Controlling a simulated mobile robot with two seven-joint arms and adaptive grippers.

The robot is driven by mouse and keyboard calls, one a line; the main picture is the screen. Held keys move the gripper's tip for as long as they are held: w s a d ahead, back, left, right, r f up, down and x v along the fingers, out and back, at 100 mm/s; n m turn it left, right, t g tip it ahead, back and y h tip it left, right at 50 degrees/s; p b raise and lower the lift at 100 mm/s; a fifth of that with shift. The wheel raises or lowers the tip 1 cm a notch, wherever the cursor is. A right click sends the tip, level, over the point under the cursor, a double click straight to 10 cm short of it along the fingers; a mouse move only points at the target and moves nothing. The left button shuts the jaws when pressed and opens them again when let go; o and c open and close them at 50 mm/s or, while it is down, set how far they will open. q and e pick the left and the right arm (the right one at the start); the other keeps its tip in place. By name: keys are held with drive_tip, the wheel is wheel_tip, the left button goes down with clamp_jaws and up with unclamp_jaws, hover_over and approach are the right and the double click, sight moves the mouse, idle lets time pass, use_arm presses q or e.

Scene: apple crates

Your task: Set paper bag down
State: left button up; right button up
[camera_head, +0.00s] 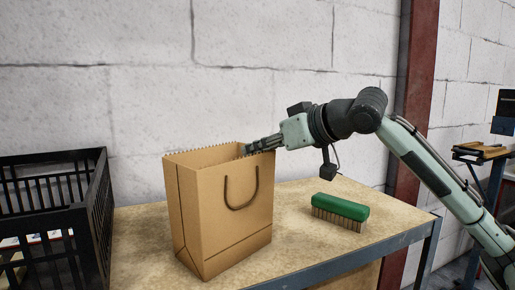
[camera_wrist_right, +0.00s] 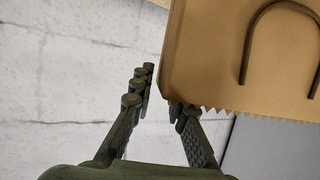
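The brown paper bag (camera_head: 222,215) stands upright on the worktable (camera_head: 300,262), its zigzag-edged mouth facing up and a dark handle on its front. My right gripper (camera_head: 258,146) is at the bag's top right rim, with its fingertips reaching over the mouth. In the right wrist view the fingers (camera_wrist_right: 163,92) are spread with a gap between them. One finger is clear of the bag (camera_wrist_right: 225,55); the other is partly hidden behind its zigzag edge. My left gripper is not in view.
A green brush (camera_head: 341,207) with bristles down lies on the table right of the bag. A black slatted crate (camera_head: 103,205) stands at the left. A white block wall (camera_head: 120,90) is close behind, with a rust-red post (camera_head: 416,75) at the right.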

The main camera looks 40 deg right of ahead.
drive_tip(key=shift+o, duration=0.6)
